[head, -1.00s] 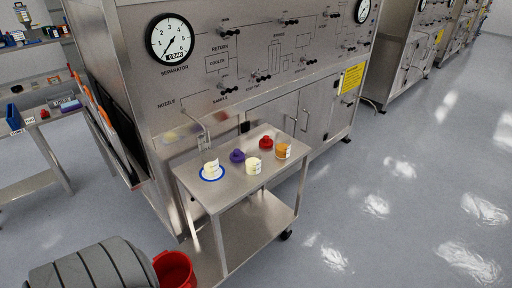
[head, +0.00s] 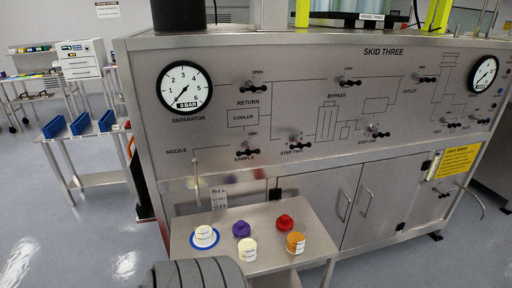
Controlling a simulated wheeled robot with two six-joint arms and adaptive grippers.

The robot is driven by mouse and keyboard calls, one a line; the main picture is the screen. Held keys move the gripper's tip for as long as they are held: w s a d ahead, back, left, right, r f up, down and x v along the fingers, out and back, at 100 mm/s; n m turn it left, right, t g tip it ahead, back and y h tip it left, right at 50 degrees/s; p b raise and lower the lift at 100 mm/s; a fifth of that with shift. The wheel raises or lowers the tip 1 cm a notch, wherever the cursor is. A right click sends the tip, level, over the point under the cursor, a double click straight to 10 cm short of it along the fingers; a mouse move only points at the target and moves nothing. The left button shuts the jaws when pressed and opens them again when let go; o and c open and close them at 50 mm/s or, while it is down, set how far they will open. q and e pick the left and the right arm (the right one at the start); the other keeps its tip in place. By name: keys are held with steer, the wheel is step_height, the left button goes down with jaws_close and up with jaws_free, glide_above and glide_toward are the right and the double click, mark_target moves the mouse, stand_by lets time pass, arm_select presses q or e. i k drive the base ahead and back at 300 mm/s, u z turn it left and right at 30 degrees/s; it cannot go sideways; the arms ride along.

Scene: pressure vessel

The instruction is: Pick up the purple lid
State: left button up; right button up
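The purple lid (head: 241,229) lies on the steel cart top (head: 185,246) in front of the skid panel. To its left a small white jar (head: 204,232) sits on a blue ring mark. A pale jar (head: 247,249) with a label stands just in front of the lid. A red lid (head: 284,221) lies to its right, and a jar with orange contents (head: 296,242) stands near the right edge.
The skid (head: 310,150) with gauges and valves rises right behind the cart. A nozzle tube (head: 196,180) hangs above the cart's back edge. A dark grey ribbed shape (head: 198,273) covers part of the cart's front left. Open floor lies at the left.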

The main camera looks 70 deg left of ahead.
mark_target(241, 224)
steer(key=u, duration=0.4)
steer(key=i, duration=0.9)
steer(key=u, duration=1.55)
steer(key=i, duration=0.7)
steer(key=u, duration=0.7)
